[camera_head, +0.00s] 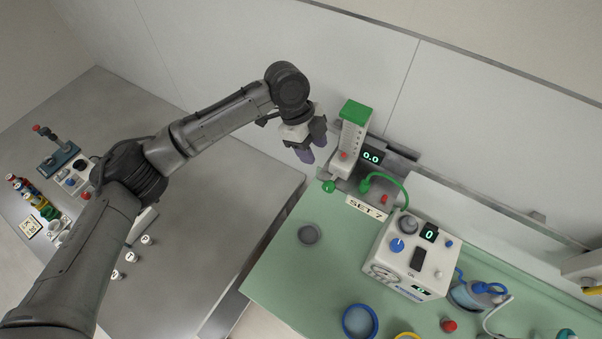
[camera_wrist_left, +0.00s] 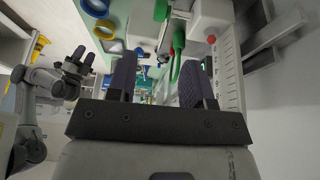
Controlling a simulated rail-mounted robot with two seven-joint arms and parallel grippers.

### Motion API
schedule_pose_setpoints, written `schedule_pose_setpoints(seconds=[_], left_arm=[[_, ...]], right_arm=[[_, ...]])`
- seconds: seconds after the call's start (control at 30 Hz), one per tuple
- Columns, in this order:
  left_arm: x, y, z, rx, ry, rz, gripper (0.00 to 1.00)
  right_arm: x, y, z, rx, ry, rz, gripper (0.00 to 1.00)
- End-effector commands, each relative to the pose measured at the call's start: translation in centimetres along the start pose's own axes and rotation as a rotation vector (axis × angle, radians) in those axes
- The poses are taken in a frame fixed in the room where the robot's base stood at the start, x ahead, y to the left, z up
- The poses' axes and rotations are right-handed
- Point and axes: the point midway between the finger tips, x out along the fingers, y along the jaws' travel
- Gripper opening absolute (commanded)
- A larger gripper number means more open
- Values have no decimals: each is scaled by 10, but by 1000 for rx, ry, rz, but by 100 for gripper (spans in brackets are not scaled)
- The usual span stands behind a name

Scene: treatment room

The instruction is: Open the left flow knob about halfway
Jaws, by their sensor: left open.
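In the head view, a white flow meter with a green top (camera_head: 355,113) stands against the wall, with a scale on its front and a red button (camera_head: 343,155). A round green knob (camera_head: 328,187) is at its lower left, and I take it for the left flow knob. My left gripper (camera_head: 312,156) is open and empty, up and left of this knob and apart from it. In the wrist view, the open fingers of my left gripper (camera_wrist_left: 158,80) frame a green hose (camera_wrist_left: 176,66), with the white scale (camera_wrist_left: 228,65) at the right. My right gripper (camera_wrist_left: 82,57) shows small at the left.
A display (camera_head: 371,157) beside the meter reads 0.0. A "SET 7" label (camera_head: 365,208) lies below. A grey table (camera_head: 210,200) is at the left.

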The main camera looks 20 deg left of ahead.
Motion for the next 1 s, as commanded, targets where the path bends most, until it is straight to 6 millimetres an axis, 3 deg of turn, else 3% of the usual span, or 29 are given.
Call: schedule_pose_setpoints(seconds=[0.17, 0.7, 1.0], left_arm=[[14, -1, 0, 2, 0, 3, 47], [107, -1, 1, -1, -1, 1, 47], [131, -1, 1, 0, 0, -1, 47]], right_arm=[[-4, 1, -1, 1, 0, 1, 43], [-21, 4, -5, -5, -3, 7, 43], [-24, 3, -6, -4, -3, 5, 43]])
